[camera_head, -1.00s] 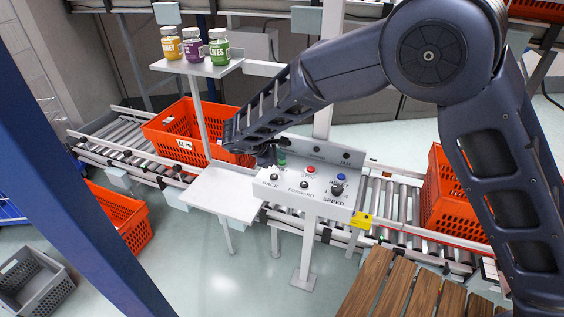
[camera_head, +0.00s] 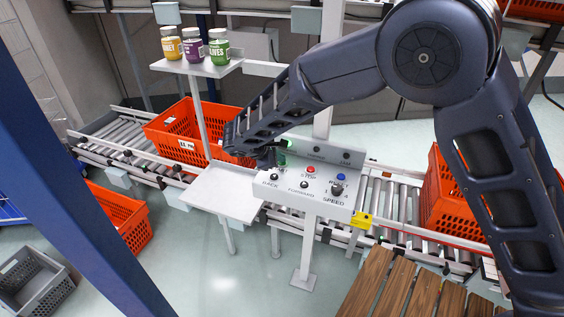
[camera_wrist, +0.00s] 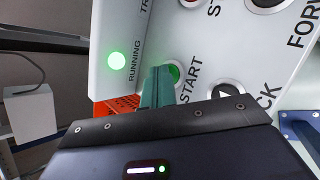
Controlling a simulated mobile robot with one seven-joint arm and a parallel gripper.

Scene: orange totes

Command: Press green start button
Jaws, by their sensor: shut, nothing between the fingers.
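The green start button (camera_wrist: 174,73) shows in the wrist view beside the START lettering, partly hidden by my fingertips. My gripper (camera_wrist: 160,82) is shut and empty, its teal fingers at the button's edge; I cannot tell whether they still press on it. In the head view my gripper (camera_head: 281,158) is at the upper left of the white control panel (camera_head: 318,190), and the start button is hidden there. The RUNNING lamp (camera_wrist: 117,62) glows green in the wrist view, and its glow (camera_head: 289,144) also shows in the head view.
The panel also carries a red STOP button (camera_head: 311,169), a black BACK button (camera_head: 273,178), a FORWARD button (camera_head: 304,184) and a speed knob (camera_head: 337,190). Orange totes (camera_head: 172,128) stand on the roller conveyor (camera_head: 384,205). A shelf (camera_head: 205,67) holds three jars.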

